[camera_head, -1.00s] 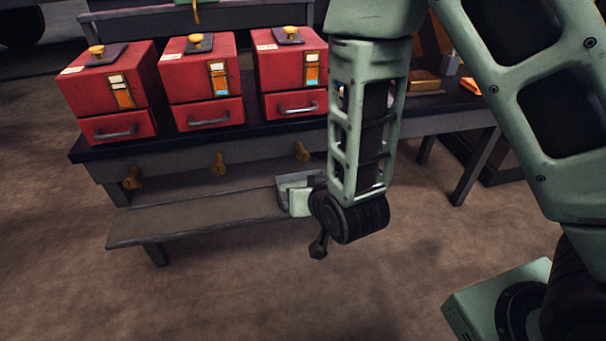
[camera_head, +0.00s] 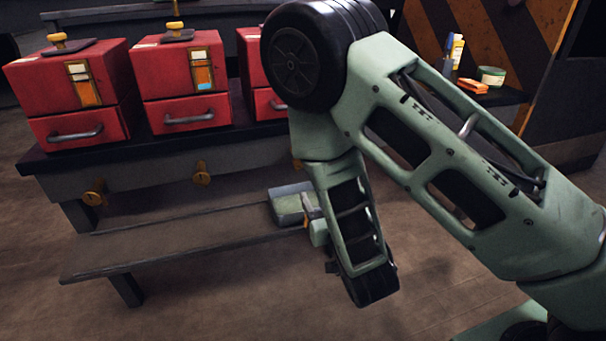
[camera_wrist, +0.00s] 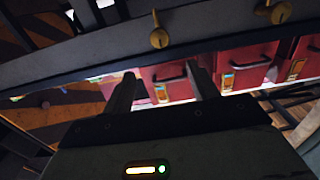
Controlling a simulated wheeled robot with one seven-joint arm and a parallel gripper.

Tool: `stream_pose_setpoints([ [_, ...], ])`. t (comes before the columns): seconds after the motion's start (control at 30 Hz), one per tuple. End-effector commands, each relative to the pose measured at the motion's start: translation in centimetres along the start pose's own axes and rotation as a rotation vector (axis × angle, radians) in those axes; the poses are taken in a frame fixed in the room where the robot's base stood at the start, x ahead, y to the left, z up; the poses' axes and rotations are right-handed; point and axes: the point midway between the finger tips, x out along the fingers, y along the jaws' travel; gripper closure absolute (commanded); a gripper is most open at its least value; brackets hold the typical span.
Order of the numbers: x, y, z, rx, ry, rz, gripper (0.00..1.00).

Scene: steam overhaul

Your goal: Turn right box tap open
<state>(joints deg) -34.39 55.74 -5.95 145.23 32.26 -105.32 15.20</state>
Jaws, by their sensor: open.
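The right red box (camera_head: 257,75) stands on the workbench, partly hidden behind my arm in the head view. The wrist view is upside down and shows this box (camera_wrist: 167,84) between and beyond my fingers. Its brass tap (camera_wrist: 159,38) sits on the bench's front edge, just past my fingertips and apart from them. In the head view my arm mostly hides that tap. My gripper (camera_wrist: 163,84) is open and empty, fingers pointing toward the bench.
The middle box (camera_head: 182,85) and left box (camera_head: 75,95) have their own brass taps, the middle tap (camera_head: 202,174) and left tap (camera_head: 94,196). A low shelf (camera_head: 150,245) runs beneath the bench. A striped panel (camera_head: 490,40) and small bottles stand right. The floor in front is clear.

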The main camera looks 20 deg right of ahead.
Motion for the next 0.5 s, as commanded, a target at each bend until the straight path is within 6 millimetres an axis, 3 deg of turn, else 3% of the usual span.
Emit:
stream_pose_setpoints([
  [0.4, 2.4, 0.0, 0.6, 0.002, 0.004, 0.000, 0.41],
  [0.5, 4.5, 0.1, 0.1, 0.002, 0.003, 0.002, 0.41],
])
